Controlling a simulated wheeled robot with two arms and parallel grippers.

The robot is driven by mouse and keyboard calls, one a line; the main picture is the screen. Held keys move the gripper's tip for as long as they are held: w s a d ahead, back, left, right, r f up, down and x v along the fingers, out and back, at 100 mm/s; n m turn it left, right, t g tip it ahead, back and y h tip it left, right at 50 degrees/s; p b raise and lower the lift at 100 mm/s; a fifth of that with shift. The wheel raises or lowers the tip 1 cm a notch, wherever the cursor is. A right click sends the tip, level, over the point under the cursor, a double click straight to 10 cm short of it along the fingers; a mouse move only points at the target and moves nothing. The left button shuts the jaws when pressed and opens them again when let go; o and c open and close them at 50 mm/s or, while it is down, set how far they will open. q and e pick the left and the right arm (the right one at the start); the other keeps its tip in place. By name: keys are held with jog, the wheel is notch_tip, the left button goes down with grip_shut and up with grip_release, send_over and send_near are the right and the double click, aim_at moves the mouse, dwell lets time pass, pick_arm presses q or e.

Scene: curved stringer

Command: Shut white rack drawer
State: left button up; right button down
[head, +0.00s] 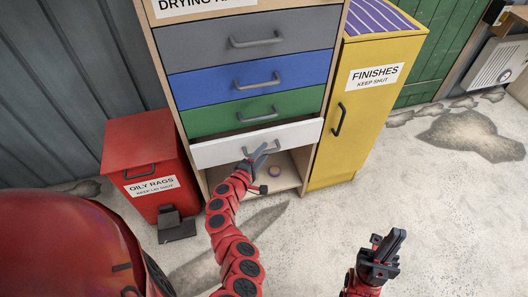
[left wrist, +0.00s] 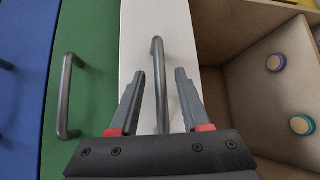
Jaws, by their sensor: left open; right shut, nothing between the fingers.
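The white drawer (head: 218,152) is the lowest drawer of the rack. It stands out a little, with a dark gap above its front edge in the head view. Its front also shows in the left wrist view (left wrist: 133,40), with a grey bar handle (left wrist: 158,60). My left gripper (head: 264,150) is at this drawer front, open. In the left wrist view its two fingers (left wrist: 160,76) lie on either side of the handle, with space on both sides. Whether they touch the drawer face is unclear. My right gripper (head: 390,243) is shut and empty, over the floor at the lower right.
Green (head: 215,121), blue (head: 215,86) and grey (head: 205,52) drawers sit above, looking closed. Below is an open compartment (head: 288,178) with small round items. A red oily-rags bin (head: 125,150) stands left, a yellow finishes cabinet (head: 375,85) right. The floor at right is clear.

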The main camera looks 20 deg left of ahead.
pick_arm(q)
jog(key=shift+w+d+f, duration=0.1)
jog(key=shift+w+d, duration=0.05)
jog(key=shift+w, duration=0.4)
grip_shut()
dwell(1.1)
